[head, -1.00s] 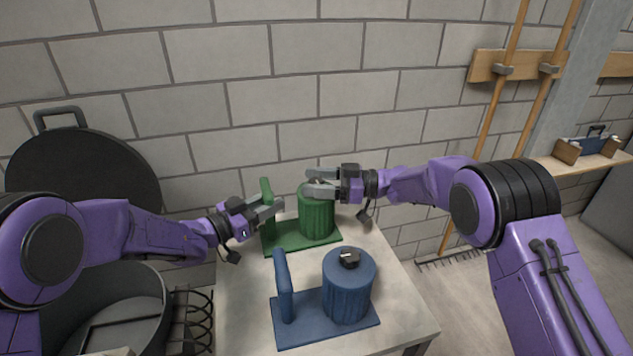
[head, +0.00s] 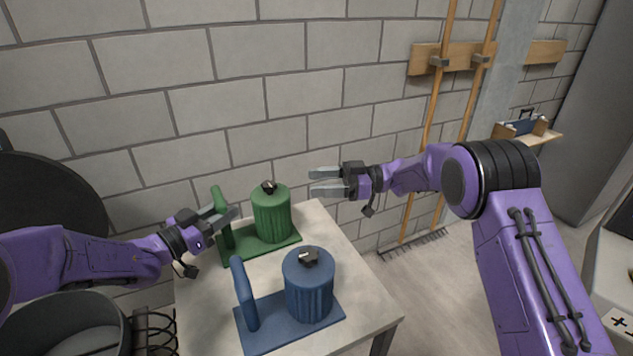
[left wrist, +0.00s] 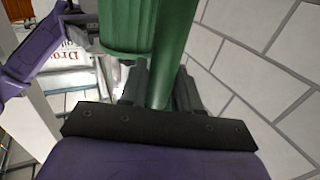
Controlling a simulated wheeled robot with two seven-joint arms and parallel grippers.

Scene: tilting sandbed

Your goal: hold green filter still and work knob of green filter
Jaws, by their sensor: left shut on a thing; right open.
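The green filter (head: 271,215) stands on its green base at the back of the table, with a black knob (head: 268,187) on its top. My left gripper (head: 222,215) is shut on the green filter's upright handle (head: 218,200). The left wrist view shows that handle (left wrist: 167,55) between the fingers, with the ribbed green body beside it. My right gripper (head: 326,182) is open and empty, to the right of the green filter and apart from it, at about knob height.
A blue filter (head: 309,288) with its own handle and knob stands nearer on the same table (head: 205,310). A block wall is close behind. A dark round bin (head: 60,325) stands at the left. Long-handled tools (head: 430,130) lean at the right.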

